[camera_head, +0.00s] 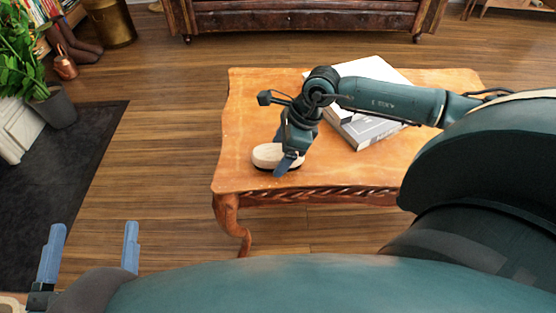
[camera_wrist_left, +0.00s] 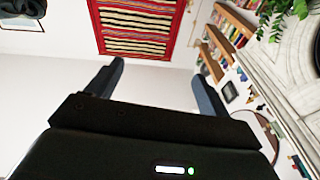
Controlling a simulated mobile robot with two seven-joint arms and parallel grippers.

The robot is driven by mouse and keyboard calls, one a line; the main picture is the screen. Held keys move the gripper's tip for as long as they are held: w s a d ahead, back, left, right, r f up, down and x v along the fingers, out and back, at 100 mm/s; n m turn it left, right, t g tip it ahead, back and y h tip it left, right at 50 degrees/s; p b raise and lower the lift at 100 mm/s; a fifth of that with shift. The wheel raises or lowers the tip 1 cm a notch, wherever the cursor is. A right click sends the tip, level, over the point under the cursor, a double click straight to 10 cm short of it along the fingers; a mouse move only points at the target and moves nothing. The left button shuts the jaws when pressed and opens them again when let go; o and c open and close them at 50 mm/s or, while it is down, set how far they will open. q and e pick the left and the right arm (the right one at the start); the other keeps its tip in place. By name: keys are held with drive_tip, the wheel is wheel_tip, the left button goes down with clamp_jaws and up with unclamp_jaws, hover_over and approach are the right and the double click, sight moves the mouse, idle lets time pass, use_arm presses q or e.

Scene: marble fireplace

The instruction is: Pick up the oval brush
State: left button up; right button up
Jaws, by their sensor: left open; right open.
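The oval brush (camera_head: 267,155) lies on the near left part of the wooden table (camera_head: 240,110). It has a pale wooden top and a dark underside. My right gripper (camera_head: 288,160) reaches down from above at the brush, its fingers overlapping the brush's right part in the head view. The jaws are open, and whether they touch the brush cannot be told. The arm and gripper hide part of the brush. My left gripper (camera_head: 91,255) is open and empty at the lower left, away from the table. Its open fingers also show in the left wrist view (camera_wrist_left: 155,90).
Books (camera_head: 368,129) lie on the table, partly behind my right arm. A leather sofa (camera_head: 300,18) stands beyond the table. A potted plant (camera_head: 57,106) and a dark slab (camera_head: 75,185) are at the left. The wooden floor between slab and table is clear.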

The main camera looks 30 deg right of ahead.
drive_tip(key=shift+x, duration=0.75)
drive_tip(key=shift+f, duration=0.15)
drive_tip(key=shift+c, duration=0.2)
drive_tip(key=c, duration=1.1)
